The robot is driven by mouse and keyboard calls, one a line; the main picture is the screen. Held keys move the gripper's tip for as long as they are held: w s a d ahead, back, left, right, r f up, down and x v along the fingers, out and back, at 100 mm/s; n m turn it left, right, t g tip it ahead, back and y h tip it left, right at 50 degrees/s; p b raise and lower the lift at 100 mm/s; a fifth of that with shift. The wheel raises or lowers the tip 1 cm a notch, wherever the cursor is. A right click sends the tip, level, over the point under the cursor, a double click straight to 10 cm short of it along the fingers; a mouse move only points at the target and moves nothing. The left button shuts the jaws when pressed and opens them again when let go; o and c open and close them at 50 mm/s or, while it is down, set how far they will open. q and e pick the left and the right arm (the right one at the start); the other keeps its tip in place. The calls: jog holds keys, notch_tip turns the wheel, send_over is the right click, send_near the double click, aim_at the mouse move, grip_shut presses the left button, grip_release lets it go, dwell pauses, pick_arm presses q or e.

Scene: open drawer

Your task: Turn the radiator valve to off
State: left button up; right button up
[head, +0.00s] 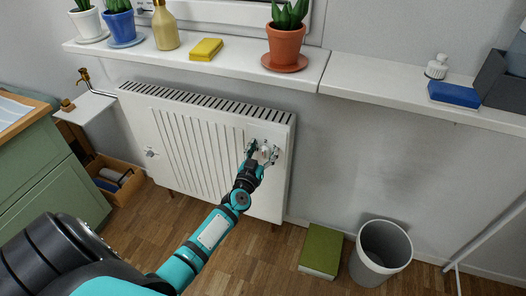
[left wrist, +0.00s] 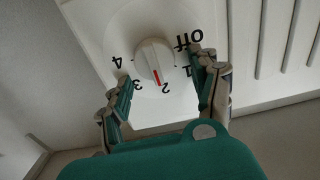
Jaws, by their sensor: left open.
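The radiator valve is a round white knob (left wrist: 152,58) with a red pointer line on a white plate (left wrist: 118,25), marked off, 1, 2, 3 and 4. The pointer stands at about 2. In the head view, the knob (head: 265,149) is on the right part of the white radiator's (head: 190,150) front and is partly hidden by my gripper. My left gripper (head: 262,152) is at the knob, open. In the left wrist view, the fingers of the left gripper (left wrist: 162,68) stand on either side of the knob; I cannot tell whether they touch it. My right gripper is not in view.
A white shelf (head: 235,55) with potted plants, a gold bottle (head: 165,27) and a yellow sponge (head: 206,49) runs above the radiator. A green box (head: 321,250) and a grey bin (head: 380,252) stand on the floor to the right. A green cabinet (head: 45,185) stands left.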

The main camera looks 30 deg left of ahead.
pick_arm(q)
jog(key=c, duration=1.2)
